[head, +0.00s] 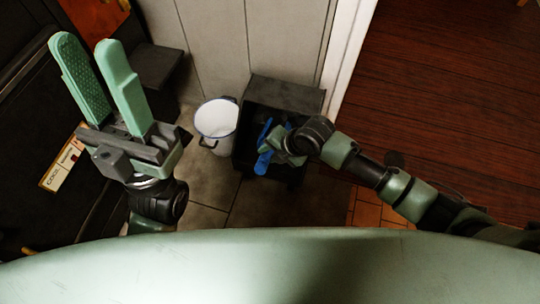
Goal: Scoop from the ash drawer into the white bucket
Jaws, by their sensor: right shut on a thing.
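The white bucket (217,120) with a dark rim stands upright on the tiled floor, left of a dark open box that looks like the ash drawer (243,145). My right gripper (275,142) is over the drawer and shut on a blue scoop (262,160). The scoop shows as blue parts on both sides of the fingers, over the drawer's dark inside. Any ash in the drawer or scoop is too dark or hidden to tell. My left gripper (84,42) is raised at the upper left, open and empty, away from the bucket and drawer.
A pale panelled wall (225,45) stands behind the bucket and drawer. A dark block (158,60) is left of the bucket. A printed label (62,163) shows on the dark unit at left. Tiled floor (215,185) is clear in front; dark red planks (450,90) lie to the right.

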